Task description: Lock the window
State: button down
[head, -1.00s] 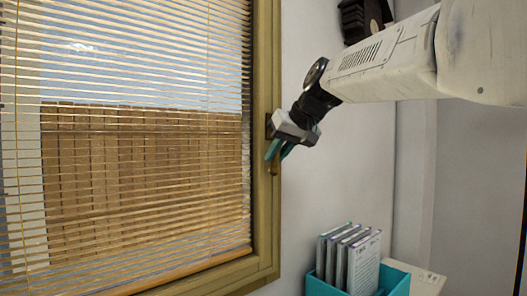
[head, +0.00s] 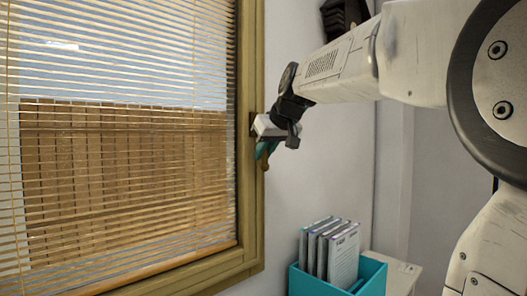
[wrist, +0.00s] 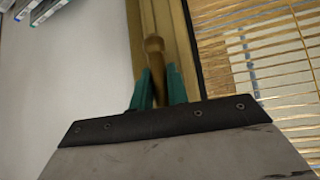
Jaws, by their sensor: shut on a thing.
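The window has a yellow-brown wooden frame (head: 250,215) and fills the left of the head view. Its brass-coloured handle (wrist: 154,44) shows in the wrist view, standing between my teal fingers with its rounded end beyond them. My gripper (head: 263,155) is at the right upright of the frame in the head view, fingers pointing downward. In the wrist view my gripper (wrist: 159,82) is shut on the handle, one finger on each side. In the head view the fingers and wrist hide most of the handle, and its exact angle is hard to tell.
Slatted blinds (head: 120,150) cover the glass, left of the gripper. A teal box (head: 370,279) with several upright books (head: 342,256) stands below at the right, on a pale surface (head: 402,275). A dark object (head: 342,17) is on the wall above my arm. The wall below the gripper is bare.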

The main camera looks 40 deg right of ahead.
jog(key=c, duration=1.4)
grip_release()
jog(key=shift+d, duration=0.1)
jog(key=shift+o, duration=0.2)
jog(key=shift+r, duration=0.1)
jog(key=v, duration=0.7)
jog(key=shift+s+r, duration=0.25)
jog(key=shift+s, duration=0.05)
